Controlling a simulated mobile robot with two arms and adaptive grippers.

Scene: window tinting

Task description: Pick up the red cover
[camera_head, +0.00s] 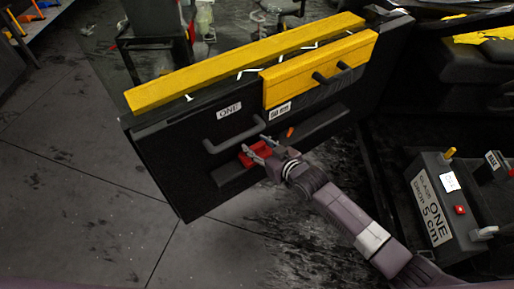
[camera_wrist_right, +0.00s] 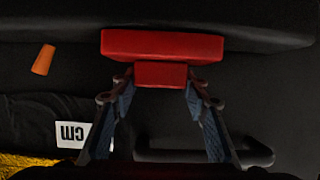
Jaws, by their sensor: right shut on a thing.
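The red cover (camera_head: 254,157) is a small red block at the black door panel, by the low ledge under the black handle. In the right wrist view it is a wide red block (camera_wrist_right: 163,44) with a narrower red part below it. My right gripper (camera_head: 259,149) has its two fingers on either side of that narrower part, shut on it. I cannot tell whether the cover touches the ledge. My left gripper is not in view.
The black door panel (camera_head: 170,160) has yellow strips (camera_head: 320,69) and a black handle (camera_head: 234,134). A small orange piece (camera_head: 290,132) is right of the cover. A dark box labelled ONE 5 cm (camera_head: 432,208) stands at right. Floor at left is clear.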

